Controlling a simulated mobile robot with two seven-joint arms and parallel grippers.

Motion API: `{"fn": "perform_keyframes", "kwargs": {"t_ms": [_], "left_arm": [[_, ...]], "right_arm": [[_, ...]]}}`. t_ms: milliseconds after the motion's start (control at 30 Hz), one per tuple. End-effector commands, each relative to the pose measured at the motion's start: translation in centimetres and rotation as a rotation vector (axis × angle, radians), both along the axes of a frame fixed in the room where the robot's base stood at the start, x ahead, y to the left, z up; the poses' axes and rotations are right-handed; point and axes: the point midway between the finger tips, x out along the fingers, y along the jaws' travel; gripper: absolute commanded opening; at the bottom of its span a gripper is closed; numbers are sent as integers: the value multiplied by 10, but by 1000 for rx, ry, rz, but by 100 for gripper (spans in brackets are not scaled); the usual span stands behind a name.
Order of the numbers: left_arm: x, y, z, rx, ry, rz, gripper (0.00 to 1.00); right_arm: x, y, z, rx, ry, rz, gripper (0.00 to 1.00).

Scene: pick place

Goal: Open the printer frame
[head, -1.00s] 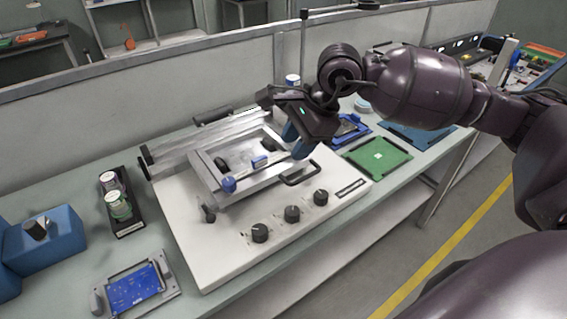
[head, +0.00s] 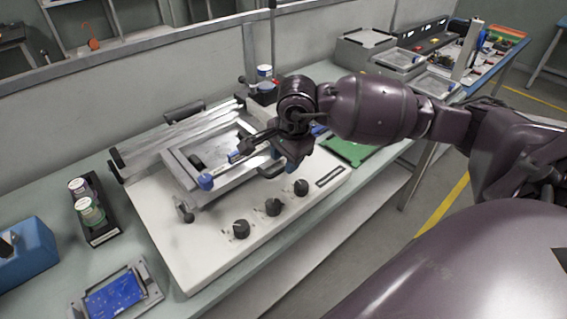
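The printer frame (head: 238,180) is a grey metal rectangle lying flat, apparently down, on the white printer base (head: 190,247). It has a blue knob (head: 205,181) at its front left corner and a second blue knob (head: 233,156) further back. Its dark handle (head: 269,173) is on the right side, partly hidden by my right gripper. My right gripper (head: 285,157) points down beside the handle, close over the frame's right edge. Its fingers are dark and partly hidden, so I cannot tell whether they touch the handle or how wide they are. My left gripper is not in view.
Several black knobs (head: 273,207) stand on the base's front. A black holder with jars (head: 91,213), a blue box (head: 26,254) and a blue circuit board (head: 113,294) are at the left. A green board (head: 352,151) lies right of the base. A low partition runs behind.

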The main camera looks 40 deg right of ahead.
Motion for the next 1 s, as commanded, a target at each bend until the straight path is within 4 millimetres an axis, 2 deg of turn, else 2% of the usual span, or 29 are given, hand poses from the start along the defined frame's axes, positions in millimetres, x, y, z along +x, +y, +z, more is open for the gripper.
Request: {"fn": "perform_keyframes", "kwargs": {"t_ms": [33,200,533,567,800,1000], "left_arm": [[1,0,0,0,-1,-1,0],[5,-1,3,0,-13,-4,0],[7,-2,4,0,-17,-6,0],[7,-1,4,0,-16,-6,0],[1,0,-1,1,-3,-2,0],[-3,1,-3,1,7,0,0]], "right_arm": [[1,0,-7,1,2,-1,38],[4,1,-18,1,-1,0,38],[4,0,-20,0,-2,0,38],[4,0,-20,0,-2,0,36],[4,0,-20,0,-2,0,0],[4,0,-20,0,-1,0,0]]}}
